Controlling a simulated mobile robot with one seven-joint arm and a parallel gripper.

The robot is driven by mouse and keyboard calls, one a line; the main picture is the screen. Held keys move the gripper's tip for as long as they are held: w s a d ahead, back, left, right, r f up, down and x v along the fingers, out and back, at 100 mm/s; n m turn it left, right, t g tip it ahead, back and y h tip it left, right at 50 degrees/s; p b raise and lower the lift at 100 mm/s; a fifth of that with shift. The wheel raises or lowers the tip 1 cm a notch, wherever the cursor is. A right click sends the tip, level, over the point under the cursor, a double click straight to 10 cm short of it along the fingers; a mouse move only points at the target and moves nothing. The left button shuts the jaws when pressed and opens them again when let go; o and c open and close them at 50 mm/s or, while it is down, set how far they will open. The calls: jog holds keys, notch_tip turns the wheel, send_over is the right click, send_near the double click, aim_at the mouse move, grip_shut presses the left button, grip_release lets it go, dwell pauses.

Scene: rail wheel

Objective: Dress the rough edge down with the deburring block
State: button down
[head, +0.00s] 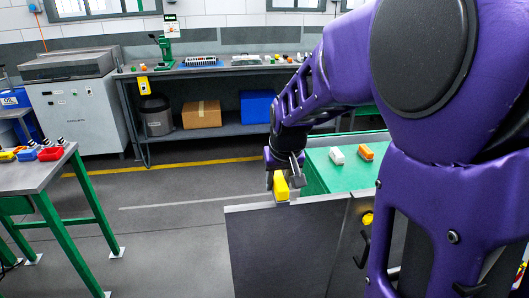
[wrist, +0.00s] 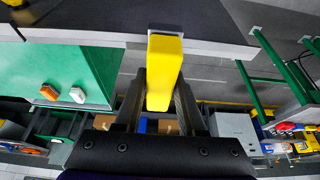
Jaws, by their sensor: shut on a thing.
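My gripper (head: 280,170) is shut on a yellow block (head: 281,187), which I take to be the deburring block. It also shows between the two dark fingers in the wrist view (wrist: 164,72). The block's free end is at the pale upper edge (head: 247,207) of a dark grey panel (head: 285,250). In the wrist view the block overlaps this edge (wrist: 85,37); whether it touches it I cannot tell. The edge shows a small step near the block. The edge's roughness is too fine to make out.
A green surface (head: 335,173) behind the panel carries a white block (head: 337,155) and an orange block (head: 366,152). A green-legged table (head: 52,172) with small coloured bins stands left. A workbench (head: 222,70) stands at the back wall. The floor between is clear.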

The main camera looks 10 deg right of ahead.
jog(key=shift+r, duration=2.7)
